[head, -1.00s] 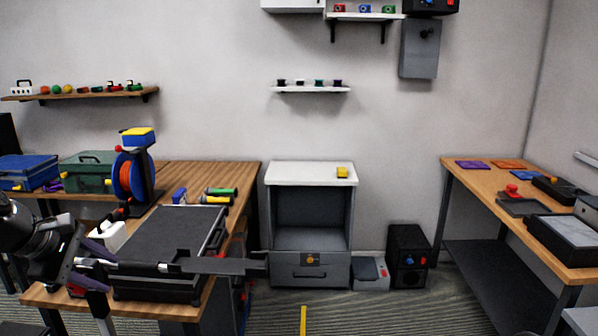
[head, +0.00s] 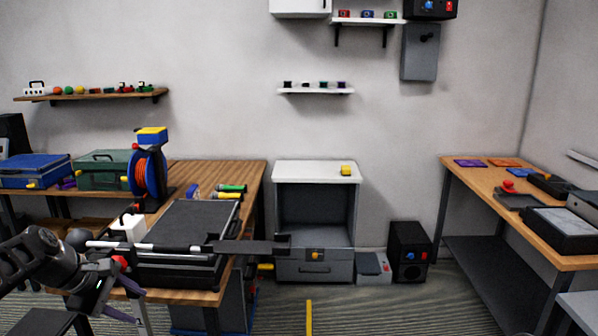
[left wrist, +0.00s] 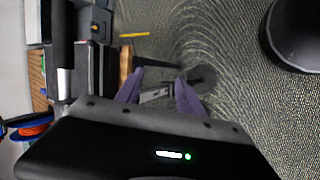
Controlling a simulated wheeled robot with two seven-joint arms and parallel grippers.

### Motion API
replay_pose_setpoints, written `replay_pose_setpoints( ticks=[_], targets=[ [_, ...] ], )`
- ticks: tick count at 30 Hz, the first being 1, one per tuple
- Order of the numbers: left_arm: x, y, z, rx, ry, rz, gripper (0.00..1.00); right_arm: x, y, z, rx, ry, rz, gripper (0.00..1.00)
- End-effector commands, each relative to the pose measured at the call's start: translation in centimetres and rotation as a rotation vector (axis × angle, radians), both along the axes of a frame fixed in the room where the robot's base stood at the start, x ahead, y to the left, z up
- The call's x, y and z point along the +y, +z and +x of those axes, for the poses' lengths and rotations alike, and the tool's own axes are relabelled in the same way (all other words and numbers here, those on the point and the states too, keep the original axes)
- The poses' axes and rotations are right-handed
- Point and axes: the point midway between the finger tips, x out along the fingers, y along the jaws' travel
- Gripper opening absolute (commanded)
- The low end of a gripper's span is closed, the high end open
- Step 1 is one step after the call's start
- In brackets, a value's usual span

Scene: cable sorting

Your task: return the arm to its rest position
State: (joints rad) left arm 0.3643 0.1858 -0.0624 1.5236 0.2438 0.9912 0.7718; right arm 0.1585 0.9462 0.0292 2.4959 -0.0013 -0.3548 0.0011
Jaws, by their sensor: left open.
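My left gripper (head: 116,302) is at the lower left of the head view, its arm coming in from the left edge. Its purple fingers are apart and hang in front of the left workbench (head: 253,185), low near its front edge. In the left wrist view the two purple fingers (left wrist: 158,96) stand apart with nothing seen held between them, above the grey patterned floor. My right gripper is in neither view.
A black case (head: 190,222) and an orange cable reel (head: 147,174) stand on the left workbench. A long dark bar (head: 250,246) crosses before the case. A grey cabinet (head: 315,170) and black box (head: 408,250) stand beyond.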

Motion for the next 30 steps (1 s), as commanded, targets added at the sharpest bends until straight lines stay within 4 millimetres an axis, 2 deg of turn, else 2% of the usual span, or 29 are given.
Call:
replay_pose_setpoints(
  ticks=[1, 5, 8, 11, 12, 15, 17, 18, 20, 21, 24, 27, 30],
  targets=[
    [-0.9, -1.9, 0.3, 0.013, -0.023, 0.007, 0.45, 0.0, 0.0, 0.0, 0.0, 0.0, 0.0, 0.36],
    [-3.2, -7.3, 0.7, 0.034, -0.096, 0.045, 0.45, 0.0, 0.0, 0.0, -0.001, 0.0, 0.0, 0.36],
    [-6.0, -12.8, 0.4, 0.054, -0.179, 0.083, 0.45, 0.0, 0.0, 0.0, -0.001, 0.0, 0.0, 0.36],
    [-10.0, -19.6, -1.0, 0.074, -0.303, 0.132, 0.45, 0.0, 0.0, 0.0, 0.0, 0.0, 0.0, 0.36],
    [-11.8, -22.4, -2.1, 0.081, -0.359, 0.153, 0.45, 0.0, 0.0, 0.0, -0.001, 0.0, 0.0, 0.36],
    [-16.2, -28.5, -5.5, 0.088, -0.507, 0.201, 0.45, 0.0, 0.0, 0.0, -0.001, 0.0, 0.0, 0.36],
    [-18.9, -31.8, -8.2, 0.086, -0.602, 0.226, 0.45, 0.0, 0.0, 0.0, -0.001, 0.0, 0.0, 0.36],
    [-20.7, -33.8, -10.2, 0.082, -0.67, 0.241, 0.45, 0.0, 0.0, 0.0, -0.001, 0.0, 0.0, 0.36],
    [-23.3, -36.3, -13.6, 0.074, -0.769, 0.258, 0.45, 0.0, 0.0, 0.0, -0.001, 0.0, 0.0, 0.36],
    [-24.8, -37.6, -15.9, 0.065, -0.836, 0.268, 0.45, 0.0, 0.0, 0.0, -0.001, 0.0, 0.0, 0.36],
    [-28.0, -39.9, -21.4, 0.037, -0.982, 0.284, 0.45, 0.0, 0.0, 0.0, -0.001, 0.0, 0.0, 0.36],
    [-30.1, -40.8, -25.6, 0.007, -1.09, 0.29, 0.45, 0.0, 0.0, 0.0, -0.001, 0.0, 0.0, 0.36],
    [-31.1, -41.1, -27.9, -0.017, -1.152, 0.293, 0.45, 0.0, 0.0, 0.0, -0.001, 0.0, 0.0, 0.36]
  ],
)
